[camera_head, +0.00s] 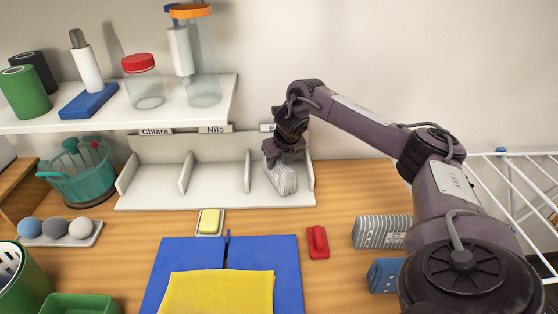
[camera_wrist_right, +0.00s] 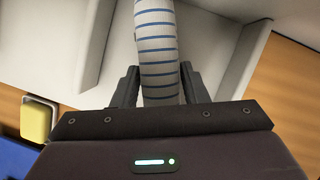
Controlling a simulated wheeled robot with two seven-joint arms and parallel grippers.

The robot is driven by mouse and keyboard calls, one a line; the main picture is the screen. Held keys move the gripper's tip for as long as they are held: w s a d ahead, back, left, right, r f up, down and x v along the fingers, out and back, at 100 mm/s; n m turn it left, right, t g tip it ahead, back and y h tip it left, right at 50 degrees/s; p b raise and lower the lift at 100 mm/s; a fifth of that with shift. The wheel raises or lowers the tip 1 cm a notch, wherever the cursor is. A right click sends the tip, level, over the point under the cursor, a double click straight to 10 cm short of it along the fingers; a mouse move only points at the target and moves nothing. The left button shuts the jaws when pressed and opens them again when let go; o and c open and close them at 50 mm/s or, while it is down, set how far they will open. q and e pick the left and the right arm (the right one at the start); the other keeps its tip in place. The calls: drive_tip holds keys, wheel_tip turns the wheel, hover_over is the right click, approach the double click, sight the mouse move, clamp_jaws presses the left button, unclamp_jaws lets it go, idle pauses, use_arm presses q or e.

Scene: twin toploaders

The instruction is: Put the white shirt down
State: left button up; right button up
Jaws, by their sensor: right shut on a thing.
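The white shirt (camera_head: 286,181) is a folded bundle with thin dark stripes, blue in the wrist view (camera_wrist_right: 157,45). It stands on edge in the right-hand compartment of the white divided rack (camera_head: 215,184). My right gripper (camera_head: 281,160) is shut on the shirt's upper edge from above. In the wrist view the two dark fingers press on either side of it. I cannot tell whether its underside rests on the rack floor. My left gripper is not in view.
Rack labels read "Chiara" (camera_head: 156,132) and "Nils" (camera_head: 215,129); my arm partly hides the third. The other compartments are empty. A yellow cloth (camera_head: 218,292) lies on a blue board (camera_head: 288,262). A red object (camera_head: 317,242) and a grey striped bundle (camera_head: 375,231) lie to the right.

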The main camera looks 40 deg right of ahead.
drive_tip(key=o, duration=1.1)
drive_tip(key=shift+r, duration=0.2)
drive_tip(key=shift+s+r, duration=0.1)
drive_tip(key=shift+r, duration=0.1)
drive_tip(key=v, duration=0.5)
drive_tip(key=shift+r, duration=0.3)
drive_tip(key=p+v, duration=0.2)
drive_tip(key=v, duration=0.3)
drive_tip(key=shift+p, duration=0.4)
drive_tip(key=shift+s+a+r+p, duration=0.1)
drive_tip(key=shift+s+r+p, duration=0.2)
drive_tip(key=shift+r+p, duration=0.1)
